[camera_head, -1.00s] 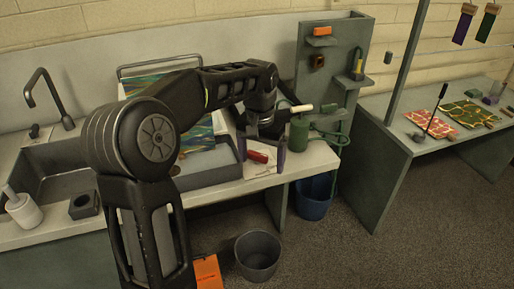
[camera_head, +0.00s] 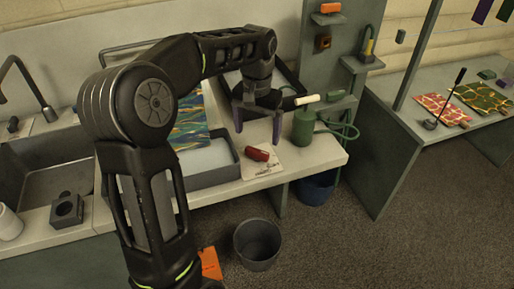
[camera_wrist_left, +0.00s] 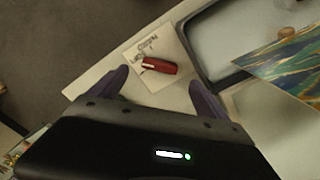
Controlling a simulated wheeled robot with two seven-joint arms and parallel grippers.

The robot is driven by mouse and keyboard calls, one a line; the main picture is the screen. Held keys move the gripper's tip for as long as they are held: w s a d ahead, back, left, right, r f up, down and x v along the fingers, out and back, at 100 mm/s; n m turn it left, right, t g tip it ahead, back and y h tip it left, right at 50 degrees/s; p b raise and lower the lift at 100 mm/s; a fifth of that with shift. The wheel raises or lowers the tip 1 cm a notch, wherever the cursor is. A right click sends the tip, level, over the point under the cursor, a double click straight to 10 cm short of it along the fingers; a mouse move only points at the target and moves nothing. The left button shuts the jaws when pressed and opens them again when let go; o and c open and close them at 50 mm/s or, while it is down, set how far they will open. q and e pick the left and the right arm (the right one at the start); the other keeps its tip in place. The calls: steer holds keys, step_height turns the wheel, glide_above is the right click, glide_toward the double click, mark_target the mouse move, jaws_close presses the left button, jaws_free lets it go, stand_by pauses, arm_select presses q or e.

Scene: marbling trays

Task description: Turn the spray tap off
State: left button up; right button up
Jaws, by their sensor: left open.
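I cannot tell for sure which thing is the spray tap. A small orange-and-black fitting (camera_head: 323,41) sits on the upright grey-green panel. A green canister (camera_head: 303,128) with a pale stick-like top and a green hose (camera_head: 342,130) stands on the counter's right end. My left gripper (camera_head: 257,125) is open and empty above the counter, left of the canister and well below the fitting. Its two dark purple fingers also show in the left wrist view (camera_wrist_left: 158,88), pointing at the counter near a red object. My right gripper is not in view.
The red object (camera_head: 256,154) lies on a white card beside a grey tray (camera_head: 228,172). A small shelf (camera_head: 362,65) on the panel holds a yellow-and-dark item. A sink (camera_head: 40,170) is at left. A grey bin (camera_head: 257,243) stands on the floor.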

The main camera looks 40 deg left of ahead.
mark_target(257, 150)
arm_select(q)
step_height(257, 150, down, 8)
steer(key=shift+r+p, duration=0.25)
steer(key=shift+p, duration=0.1)
steer(key=shift+c, duration=0.2)
steer(key=c, duration=1.3)
steer(key=shift+n, duration=0.4)
steer(key=n+b, duration=0.1)
steer(key=n, duration=0.7)
